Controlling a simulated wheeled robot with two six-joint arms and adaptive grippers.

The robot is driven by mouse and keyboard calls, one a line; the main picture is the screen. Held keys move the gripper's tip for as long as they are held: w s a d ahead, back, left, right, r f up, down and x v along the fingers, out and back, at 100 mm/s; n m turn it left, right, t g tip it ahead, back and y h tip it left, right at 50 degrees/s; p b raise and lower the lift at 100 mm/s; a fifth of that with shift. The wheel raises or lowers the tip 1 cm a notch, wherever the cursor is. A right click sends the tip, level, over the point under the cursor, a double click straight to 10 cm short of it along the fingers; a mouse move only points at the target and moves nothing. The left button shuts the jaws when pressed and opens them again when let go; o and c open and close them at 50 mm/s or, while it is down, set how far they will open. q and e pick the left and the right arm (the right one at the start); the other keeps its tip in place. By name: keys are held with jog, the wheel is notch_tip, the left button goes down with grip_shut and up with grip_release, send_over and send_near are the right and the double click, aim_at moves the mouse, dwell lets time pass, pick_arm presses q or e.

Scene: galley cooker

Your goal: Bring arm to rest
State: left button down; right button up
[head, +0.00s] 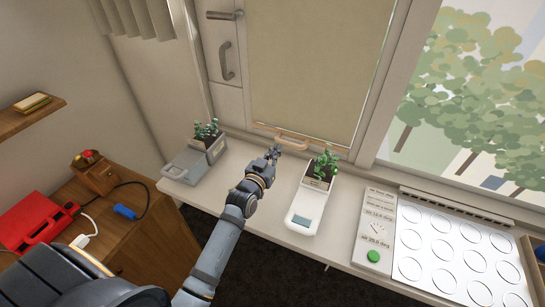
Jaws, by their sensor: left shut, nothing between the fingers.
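My left arm reaches up from the lower left in the head view. Its gripper (276,151) is shut and empty. It is over the back of the white counter (265,205), between two potted plants. In the picture its fingertips are close to a wooden bar handle (291,141) at the bottom of a beige blind (308,65). I cannot tell whether they touch it. My right gripper is not in view.
A grey planter (185,166) stands left of the gripper, a white planter (305,212) to the right. A panel with a green button (373,256) and a hob with several rings (445,250) lie further right. A wooden cabinet (125,235) with a red case (38,220) stands left.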

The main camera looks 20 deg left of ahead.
pick_arm(q)
jog(key=s+f+g, duration=0.2)
jog(key=s, duration=0.1)
jog(key=s+f+g, duration=0.2)
jog(key=s+f, duration=0.1)
jog(key=s+f+g, duration=0.1)
jog(key=s+f, duration=0.1)
jog(key=s, duration=0.2)
jog(key=shift+s+a+f+m+g, duration=0.1)
jog(key=shift+a+f+m+g, duration=0.2)
jog(key=shift+m+g, duration=0.1)
jog(key=s+a+f+g+y, duration=0.15)
jog(key=s+g, duration=0.25)
jog(key=s, duration=0.5)
jog(key=s+a+f+g, duration=0.1)
jog(key=s+f+g, duration=0.25)
jog(key=s, duration=0.55)
jog(key=s+a+f+g, duration=0.1)
jog(key=s+f, duration=0.1)
jog(key=f, duration=1.2)
jog(key=s+a+f+g, duration=0.1)
jog(key=a+f, duration=0.1)
jog(key=f, duration=1.3)
jog(key=s+f+b, duration=0.1)
jog(key=s+f, duration=1.2)
jog(key=s, duration=0.4)
jog(key=shift+s+a+f+n+g, duration=0.25)
jog(key=shift+a+f+n+g, duration=0.1)
jog(key=shift+a+n+g, duration=0.1)
